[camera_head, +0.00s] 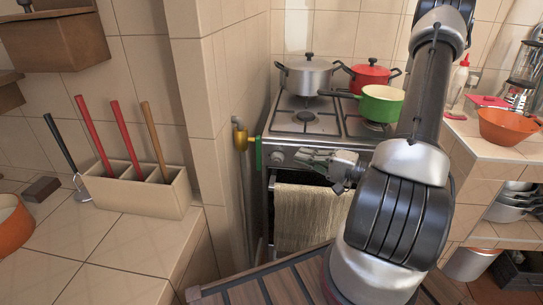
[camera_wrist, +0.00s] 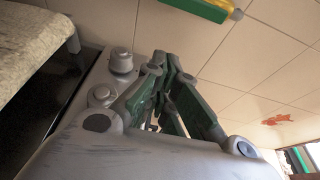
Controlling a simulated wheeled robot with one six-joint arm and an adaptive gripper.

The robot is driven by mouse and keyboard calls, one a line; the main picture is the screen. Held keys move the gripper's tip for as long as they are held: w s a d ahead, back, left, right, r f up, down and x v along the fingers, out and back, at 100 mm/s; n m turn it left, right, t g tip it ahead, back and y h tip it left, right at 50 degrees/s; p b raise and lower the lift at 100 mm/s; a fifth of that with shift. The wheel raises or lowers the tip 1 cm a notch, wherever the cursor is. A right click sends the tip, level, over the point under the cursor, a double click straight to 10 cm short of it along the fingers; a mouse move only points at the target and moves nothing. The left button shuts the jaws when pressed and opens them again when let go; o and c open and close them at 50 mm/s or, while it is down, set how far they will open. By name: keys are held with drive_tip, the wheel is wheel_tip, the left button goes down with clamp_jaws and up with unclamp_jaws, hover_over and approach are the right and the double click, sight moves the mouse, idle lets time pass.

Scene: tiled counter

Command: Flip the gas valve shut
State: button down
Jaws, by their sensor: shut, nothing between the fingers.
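The gas valve (camera_head: 241,140) is a yellow fitting on a pipe at the tiled wall corner, left of the stove. Its green handle (camera_head: 258,153) stands upright in the head view. In the wrist view the green handle (camera_wrist: 200,8) and some yellow show at the top edge, partly cut off. My gripper (camera_head: 304,157) is in front of the stove, to the right of the handle and apart from it. In the wrist view my gripper (camera_wrist: 172,62) has its green-sided fingers together with nothing between them.
The stove (camera_head: 310,125) holds a grey pot (camera_head: 308,77), a red pot (camera_head: 370,75) and a green pan (camera_head: 381,104). A towel (camera_head: 310,215) hangs on its front below my gripper. A tiled wall (camera_head: 220,130) stands left of the valve. Open space lies between gripper and handle.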

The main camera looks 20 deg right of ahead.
drive_tip(key=w+a, duration=0.4)
drive_tip(key=a, duration=0.4)
drive_tip(key=shift+a, duration=0.3)
idle(0.5)
drive_tip(key=v, duration=1.2)
drive_tip(key=shift+s+a+f, duration=0.2)
drive_tip(key=shift+s+a, duration=0.05)
drive_tip(key=shift+s, duration=0.1)
